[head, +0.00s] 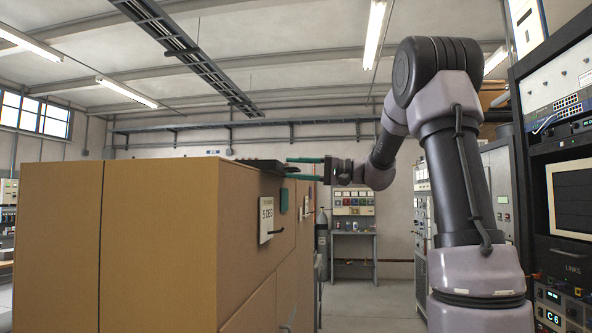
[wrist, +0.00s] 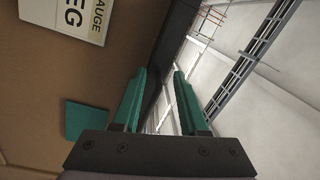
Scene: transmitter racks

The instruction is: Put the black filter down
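The black filter (head: 262,164) shows in the head view as a thin dark flat shape on the top of the brown cabinet (head: 160,245), at its right edge. In the wrist view a dark strip (wrist: 178,40), which looks like the filter's edge, runs along the cabinet top beyond the fingertips. My gripper (head: 288,168) is at the right of the filter, level with the cabinet top. Its two green fingers point left and stand apart. In the wrist view the gripper (wrist: 160,75) has a clear gap between its fingers, with nothing clamped in it. I cannot tell whether a finger touches the filter.
The cabinet front carries a white label plate (head: 265,219) and a green square (head: 284,200), close below the fingers. An equipment rack (head: 540,190) stands close at the right. A small bench (head: 353,235) and a grey cylinder (head: 322,235) stand at the back. The aisle floor between is clear.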

